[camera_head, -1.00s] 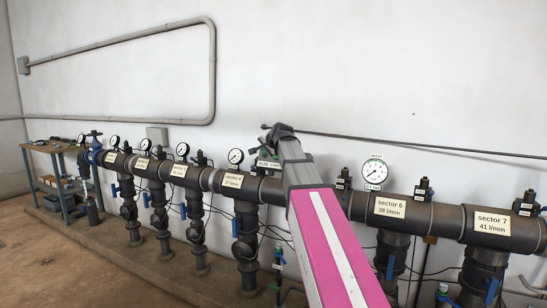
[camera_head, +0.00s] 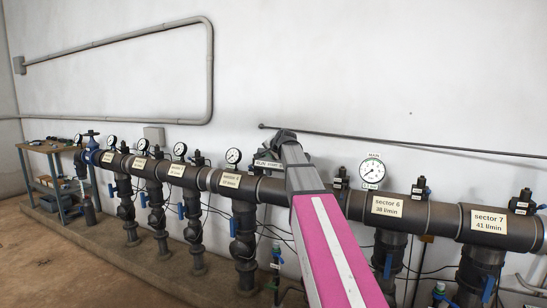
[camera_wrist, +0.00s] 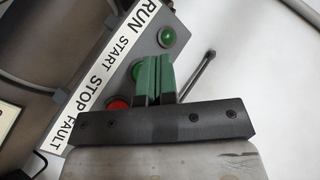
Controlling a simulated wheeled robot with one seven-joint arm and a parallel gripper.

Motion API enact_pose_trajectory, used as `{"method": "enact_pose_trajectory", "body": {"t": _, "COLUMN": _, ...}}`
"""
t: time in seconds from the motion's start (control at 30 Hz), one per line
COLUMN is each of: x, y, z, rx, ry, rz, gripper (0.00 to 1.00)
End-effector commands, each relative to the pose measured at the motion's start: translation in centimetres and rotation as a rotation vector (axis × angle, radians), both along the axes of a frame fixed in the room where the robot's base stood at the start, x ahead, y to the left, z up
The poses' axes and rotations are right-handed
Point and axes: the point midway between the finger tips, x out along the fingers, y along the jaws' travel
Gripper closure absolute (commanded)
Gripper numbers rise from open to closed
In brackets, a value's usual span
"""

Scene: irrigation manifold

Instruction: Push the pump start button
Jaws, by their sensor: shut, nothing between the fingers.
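The control panel (camera_wrist: 112,62) has a white label strip reading RUN, START, STOP, FAULT and lies tilted in the wrist view. A green lamp (camera_wrist: 167,37) is beside RUN. A green start button (camera_wrist: 137,70) is beside START, mostly hidden behind my fingers. A red stop button (camera_wrist: 118,103) is beside STOP. My gripper (camera_wrist: 155,62) is shut and empty, its green fingers over the start button in the picture; I cannot tell whether they touch it. In the head view my arm hides most of the panel; only part of its label (camera_head: 268,163) shows.
A row of dark manifold pipes with valves and gauges runs along the wall, with the sector 6 label (camera_head: 387,206) and main gauge (camera_head: 372,170) right of my arm. A thin dark rod (camera_head: 400,139) runs along the wall. A workbench (camera_head: 52,165) stands far left.

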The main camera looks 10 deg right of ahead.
Motion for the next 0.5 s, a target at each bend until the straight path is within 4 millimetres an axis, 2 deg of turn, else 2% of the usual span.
{"method": "enact_pose_trajectory", "body": {"t": 0.2, "x": 1.3, "y": -0.9, "z": -0.9, "rx": 0.000, "ry": 0.001, "rz": 0.000, "gripper": 1.00}}
{"method": "enact_pose_trajectory", "body": {"t": 0.5, "x": 1.5, "y": -1.1, "z": -1.1, "rx": 0.000, "ry": 0.000, "rz": 0.000, "gripper": 1.00}}
